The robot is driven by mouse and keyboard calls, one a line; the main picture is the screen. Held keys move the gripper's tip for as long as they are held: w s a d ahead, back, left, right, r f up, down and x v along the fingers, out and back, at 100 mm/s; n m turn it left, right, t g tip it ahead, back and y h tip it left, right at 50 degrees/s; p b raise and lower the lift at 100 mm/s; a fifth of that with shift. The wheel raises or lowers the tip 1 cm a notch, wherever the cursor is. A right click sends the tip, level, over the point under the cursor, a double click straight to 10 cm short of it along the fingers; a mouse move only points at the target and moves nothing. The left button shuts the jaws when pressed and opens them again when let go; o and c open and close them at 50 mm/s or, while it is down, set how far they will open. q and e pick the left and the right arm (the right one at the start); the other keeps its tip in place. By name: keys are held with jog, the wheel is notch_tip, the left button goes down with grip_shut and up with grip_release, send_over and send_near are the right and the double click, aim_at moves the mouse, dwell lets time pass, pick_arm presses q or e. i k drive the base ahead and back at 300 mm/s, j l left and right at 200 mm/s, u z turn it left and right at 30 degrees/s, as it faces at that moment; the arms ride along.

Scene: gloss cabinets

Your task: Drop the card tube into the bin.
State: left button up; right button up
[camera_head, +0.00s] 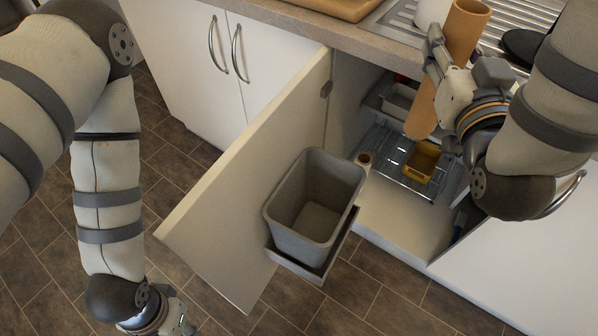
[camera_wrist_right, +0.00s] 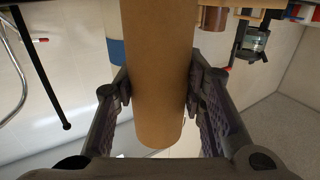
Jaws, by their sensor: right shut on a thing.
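The card tube (camera_head: 465,28) is a long brown cylinder, held roughly upright with a slight tilt at the right in the head view. My right gripper (camera_head: 440,72) is shut on it, and the fingers press on both sides of the tube (camera_wrist_right: 158,75) in the right wrist view. The bin (camera_head: 285,222) is grey, open-topped and looks empty. It sits in a holder on the inside of the open cabinet door, lower and to the left of the tube. My left gripper (camera_head: 178,322) is at the bottom edge, partly cut off, and its fingers are unclear.
The open cabinet door (camera_head: 240,180) stands out over the tiled floor. Inside the cabinet are a wire rack (camera_head: 385,150), a yellow container (camera_head: 422,160) and a small roll (camera_head: 364,159). The counter (camera_head: 300,32) with a sink drainer runs along the back.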

aim_at(319, 234)
jog(key=k+j+z, duration=0.3)
jog(key=j, duration=0.15)
jog(key=k+j+z, duration=0.25)
jog(key=j, duration=0.2)
jog(key=j+z, duration=0.35)
jog(key=j, duration=0.15)
jog(key=k+j+z, duration=0.3)
jog(key=j, duration=0.2)
jog(key=i+j+z, duration=0.5)
jog(key=j+z, duration=0.3)
jog(key=j, duration=0.15)
jog(key=i+j+z, duration=0.2)
